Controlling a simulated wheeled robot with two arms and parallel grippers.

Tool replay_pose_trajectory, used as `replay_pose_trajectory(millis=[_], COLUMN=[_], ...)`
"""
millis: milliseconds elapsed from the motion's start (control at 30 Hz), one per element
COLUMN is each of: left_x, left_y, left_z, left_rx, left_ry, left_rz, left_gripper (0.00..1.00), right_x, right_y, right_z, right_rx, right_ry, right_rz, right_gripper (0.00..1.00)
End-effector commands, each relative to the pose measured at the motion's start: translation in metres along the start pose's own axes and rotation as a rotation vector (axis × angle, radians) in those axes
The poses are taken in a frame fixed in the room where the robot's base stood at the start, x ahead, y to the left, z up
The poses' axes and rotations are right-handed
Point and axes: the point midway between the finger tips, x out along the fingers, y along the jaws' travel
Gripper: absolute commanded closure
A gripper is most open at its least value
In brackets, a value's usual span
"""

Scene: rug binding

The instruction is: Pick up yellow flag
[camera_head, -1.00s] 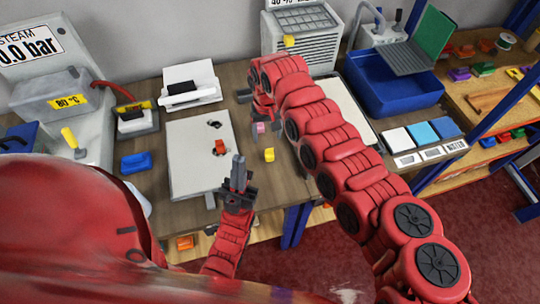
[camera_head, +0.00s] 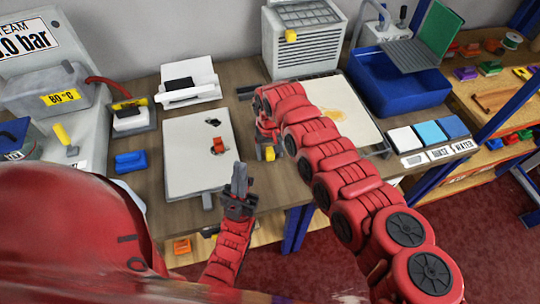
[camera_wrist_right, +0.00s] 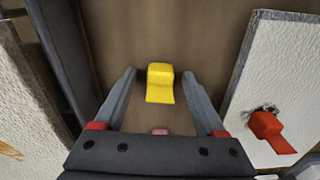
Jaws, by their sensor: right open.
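The yellow flag (camera_head: 269,153) is a small block with a flat tab on the brown table, just right of the left white board. In the right wrist view the yellow flag (camera_wrist_right: 160,83) lies between the tips of my open right gripper (camera_wrist_right: 159,75), with a gap on each side. A small pink piece (camera_wrist_right: 160,131) shows closer to the palm, partly hidden by the gripper body. In the head view my right gripper (camera_head: 268,140) is over the flag, mostly hidden by its arm. My left gripper (camera_head: 239,180) points up near the table's front edge; its finger gap is unclear.
A white board (camera_head: 190,170) with a red flag (camera_head: 218,145) stands to the left; the red flag also shows in the wrist view (camera_wrist_right: 268,128). Another pale board (camera_head: 345,110) is to the right.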

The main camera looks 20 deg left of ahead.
Motion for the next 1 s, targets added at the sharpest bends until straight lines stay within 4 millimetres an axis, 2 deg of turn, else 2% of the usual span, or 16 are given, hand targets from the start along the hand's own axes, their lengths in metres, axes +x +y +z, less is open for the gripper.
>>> replay_pose_trajectory(millis=[33,400,433,1000], left_x=[0.0005,0.0004,0.0004,-0.0005], left_y=[0.0000,0.0000,0.0000,0.0000], left_z=[-0.0001,-0.0001,0.0000,0.0001], left_rx=[0.000,0.000,0.000,0.000], left_ry=[0.000,0.000,0.000,0.000], left_rz=[0.000,0.000,0.000,0.000], left_gripper=[1.00,1.00,1.00,1.00], right_x=[-0.0005,-0.0005,-0.0005,-0.0060], right_y=[0.0000,0.0001,0.0002,0.0014], right_z=[0.0001,-0.0001,-0.0001,-0.0019], right_rx=[0.000,0.000,0.000,0.001], right_ry=[0.000,0.000,0.000,0.001], right_rz=[0.000,0.000,0.000,0.000], right_gripper=[0.31,0.98,1.00,1.00])
